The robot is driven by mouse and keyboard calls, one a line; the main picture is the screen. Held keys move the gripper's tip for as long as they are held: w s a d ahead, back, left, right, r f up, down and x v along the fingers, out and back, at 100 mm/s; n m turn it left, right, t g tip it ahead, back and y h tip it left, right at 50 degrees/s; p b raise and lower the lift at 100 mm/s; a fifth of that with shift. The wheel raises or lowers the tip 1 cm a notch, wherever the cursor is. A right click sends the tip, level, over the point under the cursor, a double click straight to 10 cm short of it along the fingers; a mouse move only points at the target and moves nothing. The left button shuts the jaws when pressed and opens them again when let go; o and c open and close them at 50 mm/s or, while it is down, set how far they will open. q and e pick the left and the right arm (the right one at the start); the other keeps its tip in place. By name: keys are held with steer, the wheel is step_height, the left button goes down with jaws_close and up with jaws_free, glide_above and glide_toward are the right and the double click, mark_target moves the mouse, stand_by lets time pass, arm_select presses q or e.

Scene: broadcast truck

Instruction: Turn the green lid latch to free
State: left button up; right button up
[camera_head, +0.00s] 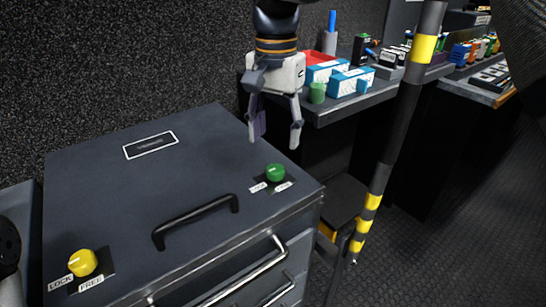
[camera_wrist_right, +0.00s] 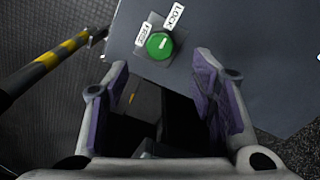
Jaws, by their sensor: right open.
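The green lid latch (camera_head: 275,172) is a round knob on a dark plate near the right front corner of the grey lid (camera_head: 180,190). In the right wrist view the green knob (camera_wrist_right: 159,46) shows a short white mark. A LOCK label (camera_wrist_right: 173,17) and a FREE label (camera_wrist_right: 143,33) lie beside it. The mark seems to point more toward LOCK. My right gripper (camera_head: 275,140) is open and empty, pointing down above and behind the knob, apart from it. In the right wrist view its fingers (camera_wrist_right: 162,65) stand either side of the view.
A yellow knob (camera_head: 82,262) with LOCK and FREE labels sits at the lid's left front. A black handle (camera_head: 196,220) lies between the knobs. A black-and-yellow pole (camera_head: 393,130) stands to the right. A shelf (camera_head: 345,108) with boxes stands behind.

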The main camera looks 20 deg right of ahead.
mark_target(276, 168)
step_height(276, 168, down, 8)
steer(key=c, duration=1.1)
